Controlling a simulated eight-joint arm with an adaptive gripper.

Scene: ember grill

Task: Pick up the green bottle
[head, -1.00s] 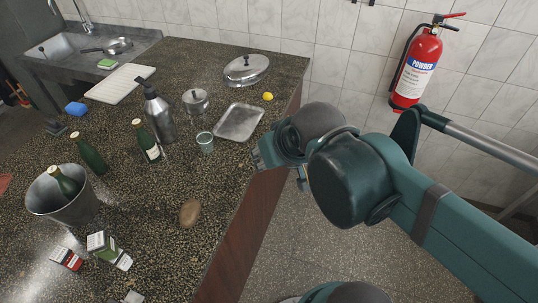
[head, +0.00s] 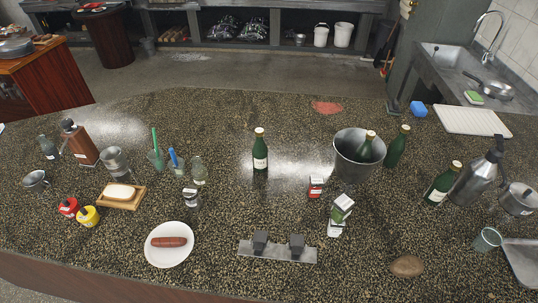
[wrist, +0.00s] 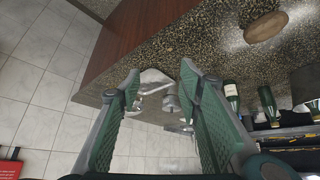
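Several green bottles stand on the speckled counter in the head view. One green bottle with a white label (head: 260,151) stands alone at the middle. Another (head: 366,147) stands inside a metal bucket (head: 345,176), its lower part hidden. A third (head: 397,147) stands just right of the bucket, and a fourth (head: 442,184) is beside the metal pump bottle.
A metal pump bottle (head: 479,178), a potato (head: 407,266), small cartons (head: 338,213) and a metal piece with two dark blocks (head: 278,248) stand around. A plate with a sausage (head: 169,245) is left. The counter around the middle bottle is fairly clear.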

